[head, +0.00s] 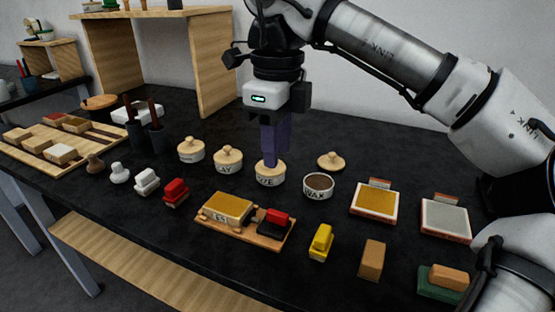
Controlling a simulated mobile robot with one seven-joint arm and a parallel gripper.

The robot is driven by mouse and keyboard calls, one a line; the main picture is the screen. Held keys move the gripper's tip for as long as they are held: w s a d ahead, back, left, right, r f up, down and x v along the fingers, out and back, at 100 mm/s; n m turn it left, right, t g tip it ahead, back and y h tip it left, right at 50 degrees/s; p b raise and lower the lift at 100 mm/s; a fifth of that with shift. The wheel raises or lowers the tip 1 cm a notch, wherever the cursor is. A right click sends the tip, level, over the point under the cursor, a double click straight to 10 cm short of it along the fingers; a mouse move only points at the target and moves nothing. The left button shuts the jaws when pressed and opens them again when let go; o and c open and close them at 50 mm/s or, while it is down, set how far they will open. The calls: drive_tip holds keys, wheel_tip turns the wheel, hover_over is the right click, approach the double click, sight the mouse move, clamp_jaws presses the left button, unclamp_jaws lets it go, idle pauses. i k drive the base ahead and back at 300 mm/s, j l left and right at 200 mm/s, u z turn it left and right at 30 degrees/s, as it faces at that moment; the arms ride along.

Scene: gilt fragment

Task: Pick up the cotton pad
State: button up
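I cannot tell for certain which thing is the cotton pad. A small white rounded piece (120,173) stands at the left of the black table, beside a white block-like piece (147,182). My gripper (271,160) points down with purple fingers at the lidded cream jar (271,178) in the middle, whose label is partly readable. The fingertips are at the lid's knob and hide it. Whether they touch or grip it does not show. The white pieces are well to the gripper's left.
Two more lidded jars (228,160) (191,149) stand left of it. An open jar marked WAX (318,186) stands right, its loose lid (331,161) behind. A wooden tray (243,233), coloured blocks and two framed pads (375,202) (446,219) crowd the front and right.

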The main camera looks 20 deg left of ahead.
sight(120, 175)
drive_tip(key=k, duration=1)
